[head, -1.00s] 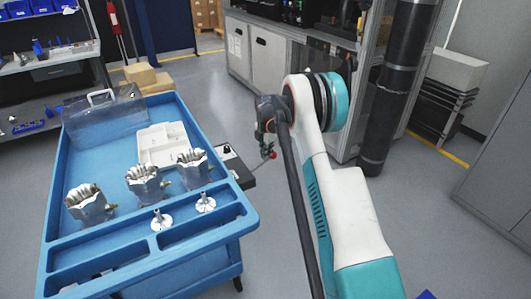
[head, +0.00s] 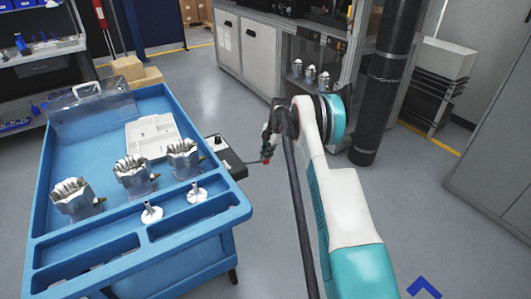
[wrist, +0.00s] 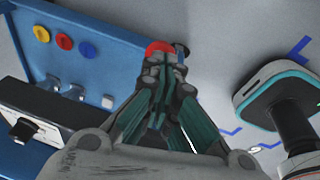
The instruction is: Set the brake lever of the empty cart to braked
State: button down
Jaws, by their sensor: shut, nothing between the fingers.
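The only cart in view is a blue cart (head: 57,180). It is not empty: three metal housings (head: 75,198) stand on it. A dark control box (head: 226,158) juts from its right side. A thin lever (head: 252,162) extends from the box towards my gripper (head: 267,150). A red knob (head: 265,160) shows at the gripper's tip, and red also shows at the fingertips in the wrist view (wrist: 160,46). My gripper (wrist: 163,65) is shut, with nothing held between its fingers. I cannot tell whether the fingers touch the knob, which they partly hide.
The cart also holds a white tray (head: 150,138) and two small white parts (head: 152,213). Yellow, red and blue discs (wrist: 64,41) sit on the cart's side. A machine enclosure with three housings (head: 310,74) stands behind. Floor between cart and enclosure is clear.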

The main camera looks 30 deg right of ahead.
jog(key=shift+x, duration=0.9)
jog(key=shift+s+d, duration=0.1)
